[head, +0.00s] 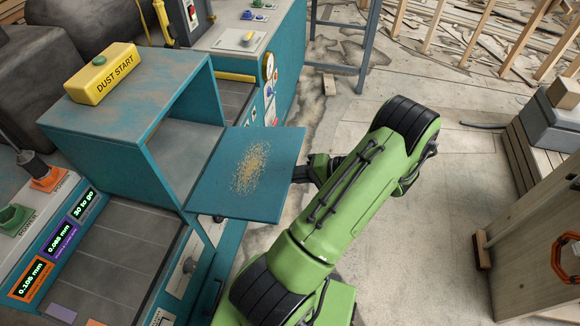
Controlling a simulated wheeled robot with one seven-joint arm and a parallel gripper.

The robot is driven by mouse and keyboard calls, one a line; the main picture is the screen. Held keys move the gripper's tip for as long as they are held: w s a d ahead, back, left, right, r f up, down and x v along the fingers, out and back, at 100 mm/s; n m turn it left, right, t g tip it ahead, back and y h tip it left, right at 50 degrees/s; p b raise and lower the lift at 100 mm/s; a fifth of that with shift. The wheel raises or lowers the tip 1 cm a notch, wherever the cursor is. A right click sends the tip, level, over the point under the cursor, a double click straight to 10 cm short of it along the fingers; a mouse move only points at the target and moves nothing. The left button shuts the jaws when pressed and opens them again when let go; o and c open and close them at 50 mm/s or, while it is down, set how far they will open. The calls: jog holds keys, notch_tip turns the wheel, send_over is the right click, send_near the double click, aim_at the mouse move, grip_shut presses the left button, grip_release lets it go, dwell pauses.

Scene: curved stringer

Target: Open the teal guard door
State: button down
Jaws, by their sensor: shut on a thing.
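The teal guard door (265,197) is a flat panel with a patch of sawdust on its face. It stands swung out from the open front of the teal guard box (85,124), and the grey interior of the box shows behind it. My gripper (303,170) is at the door's right edge, shut on the door. The fingertips and the exact part they hold are mostly hidden by the door's edge. My green arm reaches up to it from the bottom of the view.
A teal machine (250,45) stands behind. Wooden crates are at the right; the floor between is mostly clear.

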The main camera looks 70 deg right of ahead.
notch_tip(320, 180, down, 7)
jog(key=b, duration=0.3)
jog(key=shift+s, duration=0.3)
jog(key=shift+r, duration=0.1)
jog(key=c, duration=1.1)
grip_release()
jog(key=p+v, duration=0.3)
jog(key=v, duration=1.3)
jog(key=shift+s+r+p, duration=0.1)
jog(key=shift+r+p, duration=0.2)
jog(key=shift+p, duration=0.1)
jog(key=shift+d, duration=0.1)
